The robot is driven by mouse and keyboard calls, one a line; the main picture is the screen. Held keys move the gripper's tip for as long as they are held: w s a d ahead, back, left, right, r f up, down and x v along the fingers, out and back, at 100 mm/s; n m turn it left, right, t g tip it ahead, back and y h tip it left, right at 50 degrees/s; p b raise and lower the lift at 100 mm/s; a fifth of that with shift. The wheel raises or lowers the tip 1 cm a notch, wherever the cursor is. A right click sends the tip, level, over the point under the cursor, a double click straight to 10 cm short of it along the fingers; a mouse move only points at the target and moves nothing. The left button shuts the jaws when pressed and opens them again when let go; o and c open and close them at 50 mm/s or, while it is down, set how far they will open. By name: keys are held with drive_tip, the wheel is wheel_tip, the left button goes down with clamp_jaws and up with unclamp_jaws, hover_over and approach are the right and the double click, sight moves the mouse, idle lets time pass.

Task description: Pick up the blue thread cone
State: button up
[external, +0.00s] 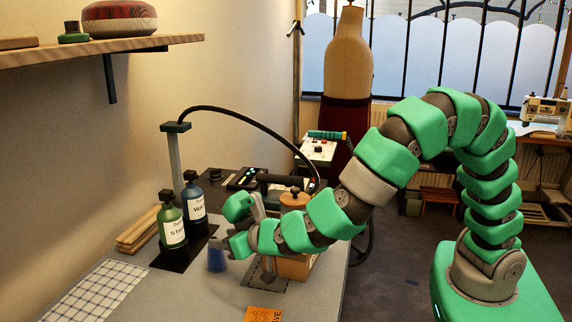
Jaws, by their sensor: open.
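The blue thread cone (216,258) stands on the grey table, just left of my gripper. My gripper (228,244) is open, low over the table, with its fingertips close to the cone's right side. Part of the cone is hidden behind the gripper. I cannot tell whether the fingers touch it.
A green bottle (171,226) and a dark blue bottle (195,203) stand on a black tray (172,262) behind the cone. A checked cloth (97,296) lies at the front left, and an orange card (263,314) at the front edge. A wooden box (296,267) sits behind my arm.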

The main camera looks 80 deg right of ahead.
sight(215, 253)
drive_tip(key=x, duration=0.2)
drive_tip(key=b+x, duration=0.1)
drive_tip(key=x, duration=0.1)
drive_tip(key=shift+s+f, duration=0.15)
drive_tip(key=shift+f, duration=0.15)
drive_tip(key=shift+w+d+f, duration=0.15)
drive_tip(key=shift+w, duration=0.55)
drive_tip(key=c, duration=0.9)
